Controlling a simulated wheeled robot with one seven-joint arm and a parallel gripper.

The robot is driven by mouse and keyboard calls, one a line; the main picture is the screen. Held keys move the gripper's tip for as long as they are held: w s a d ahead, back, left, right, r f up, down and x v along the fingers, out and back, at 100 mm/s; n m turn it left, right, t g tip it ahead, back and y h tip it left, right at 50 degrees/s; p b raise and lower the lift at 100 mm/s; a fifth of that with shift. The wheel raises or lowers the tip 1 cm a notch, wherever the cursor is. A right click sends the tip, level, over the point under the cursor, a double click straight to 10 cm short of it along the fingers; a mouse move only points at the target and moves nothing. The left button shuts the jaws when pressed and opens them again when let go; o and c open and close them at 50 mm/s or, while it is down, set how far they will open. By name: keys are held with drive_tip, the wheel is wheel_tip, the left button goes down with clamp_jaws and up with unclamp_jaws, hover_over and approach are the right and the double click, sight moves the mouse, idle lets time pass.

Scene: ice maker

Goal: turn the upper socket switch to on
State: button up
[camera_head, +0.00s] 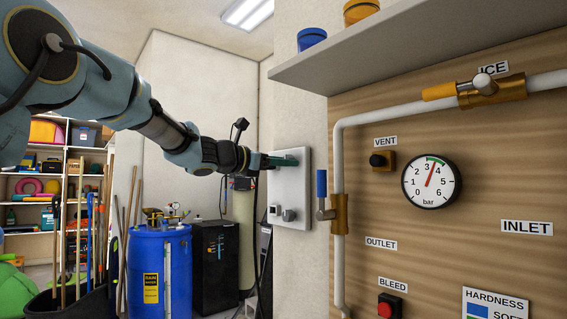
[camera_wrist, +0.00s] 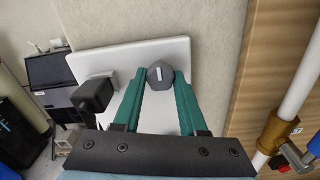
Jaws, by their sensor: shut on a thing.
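A white socket panel (camera_head: 291,185) is on the pale wall, left of the wooden board. My gripper (camera_head: 296,160) reaches its upper part from the left. In the wrist view, the upper switch is a dark grey round knob (camera_wrist: 160,74) with a short white line, roughly upright in that picture. The green fingertips of my gripper (camera_wrist: 163,82) are shut on the knob, one on each side. In the head view my gripper hides this knob. A lower knob (camera_head: 289,215) shows below it, clear of my gripper.
A black block-shaped part (camera_wrist: 93,94) juts from the panel left of my fingers in the wrist view. A blue-handled valve (camera_head: 322,190) and white pipe (camera_head: 338,160) stand close right of the panel. A shelf (camera_head: 400,40) overhangs the board at upper right.

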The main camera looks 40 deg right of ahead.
drive_tip(key=shift+b, duration=0.35)
clamp_jaws()
drive_tip(key=m+b, duration=1.7)
drive_tip(key=m, duration=0.1)
drive_tip(key=shift+r, duration=0.1)
drive_tip(key=o, duration=1.1)
unclamp_jaws()
drive_tip(key=shift+w, duration=0.1)
